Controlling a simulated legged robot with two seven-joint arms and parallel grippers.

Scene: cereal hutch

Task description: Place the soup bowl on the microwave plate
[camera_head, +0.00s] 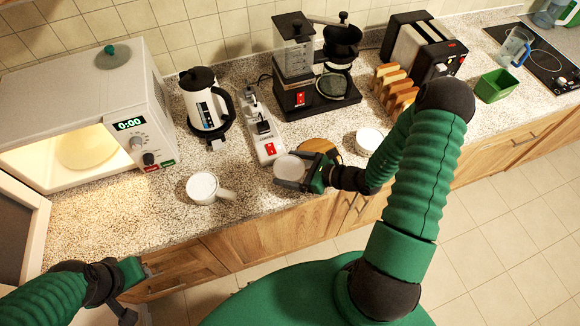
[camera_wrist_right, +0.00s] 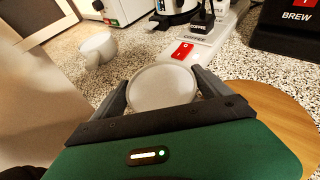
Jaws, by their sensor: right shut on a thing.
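The white soup bowl (camera_head: 289,168) is held at the front of the counter, beside a round wooden board. My right gripper (camera_head: 303,171) is shut on the bowl, with one finger on each side of it in the right wrist view, where the bowl (camera_wrist_right: 162,87) shows between the fingertips. The microwave (camera_head: 85,115) stands at the left with its door open and its inside lit. The round microwave plate (camera_head: 86,150) is empty inside it. My left gripper (camera_head: 135,270) is low at the left, in front of the cabinets; its fingers are too unclear to judge.
A white mug (camera_head: 203,188) stands on the counter between the bowl and the microwave. A kettle (camera_head: 204,103), a power strip (camera_head: 264,135) and a coffee maker (camera_head: 308,80) stand behind. A second white bowl (camera_head: 369,140) is to the right. The open microwave door (camera_head: 20,225) juts out front left.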

